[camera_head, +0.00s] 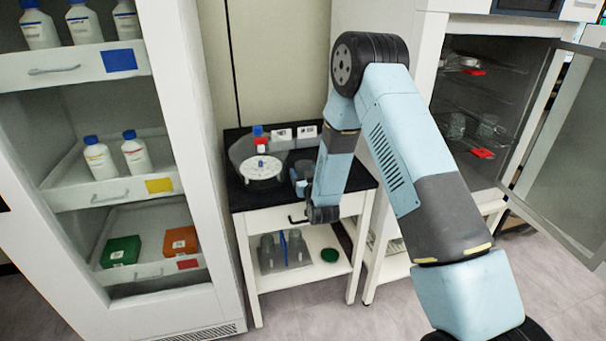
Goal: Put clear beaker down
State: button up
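My arm reaches over the right side of a small black-topped table (240,203). My gripper (300,172) points away from the camera over the tabletop. Its fingers are hidden or too small to make out, and I cannot tell whether it holds anything. No clear beaker can be made out at the gripper. Clear glass vessels (268,252), which look like beakers, stand beside a blue divider on the table's lower shelf. More clear vessels (488,128) stand on a rack inside the open freeze dryer (484,90) at the right.
A white round rack (261,168) and a red-and-blue bottle (260,140) are on the tabletop. A green round item (330,255) lies on the lower shelf. A shelf cabinet (62,70) with bottles and boxes stands left. The dryer's glass door (565,150) hangs open at right.

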jog(key=shift+o, duration=0.9)
jog(key=shift+r, duration=0.1)
jog(key=v, duration=1.2)
